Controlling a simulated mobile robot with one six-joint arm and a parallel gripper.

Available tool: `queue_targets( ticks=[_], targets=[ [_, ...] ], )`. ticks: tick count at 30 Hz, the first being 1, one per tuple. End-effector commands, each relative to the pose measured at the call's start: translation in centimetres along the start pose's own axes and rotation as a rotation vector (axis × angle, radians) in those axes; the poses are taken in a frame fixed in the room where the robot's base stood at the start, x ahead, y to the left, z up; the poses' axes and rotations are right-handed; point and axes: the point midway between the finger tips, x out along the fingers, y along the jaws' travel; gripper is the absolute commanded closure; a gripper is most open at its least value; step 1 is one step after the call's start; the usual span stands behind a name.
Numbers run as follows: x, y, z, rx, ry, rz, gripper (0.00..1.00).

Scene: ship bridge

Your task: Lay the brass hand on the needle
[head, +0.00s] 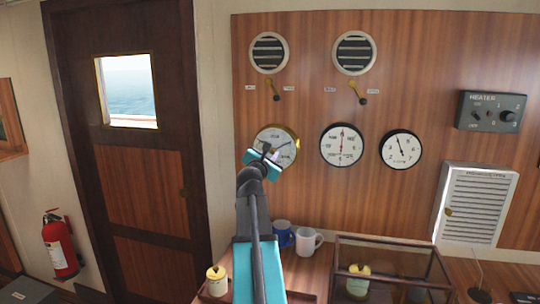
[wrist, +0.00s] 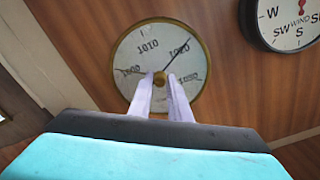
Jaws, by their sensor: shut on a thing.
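The barometer (wrist: 137,98) has a brass rim and a pale dial on the wood panel. It also shows in the head view (head: 291,133), partly covered by my arm. A dark needle (wrist: 180,49) points to the upper right, near the 1020 mark. A second thin line (wrist: 131,70) points left, close to the 1000 mark; I cannot tell its colour. A brass knob (wrist: 160,77) sits at the dial's centre. My gripper (wrist: 160,86) is shut on this knob, with one pale finger on each side. In the head view my gripper (head: 264,153) covers the dial's lower left.
A wind dial (head: 342,144) and another round gauge (head: 401,149) hang to the right. Two vents with small levers (head: 275,91) are above. Mugs (head: 308,241) and a glass-sided case (head: 392,245) stand below. A door (head: 130,180) is at left.

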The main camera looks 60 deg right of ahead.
Motion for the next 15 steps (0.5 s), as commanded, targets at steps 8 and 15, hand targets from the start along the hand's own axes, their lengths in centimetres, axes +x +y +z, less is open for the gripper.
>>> queue_targets(
  ticks=[8,15],
  targets=[
    [0.36,-0.12,0.20,0.088,-0.006,0.001,1.00],
    [0.39,-0.16,0.20,0.254,-0.007,0.003,1.00]
  ],
)
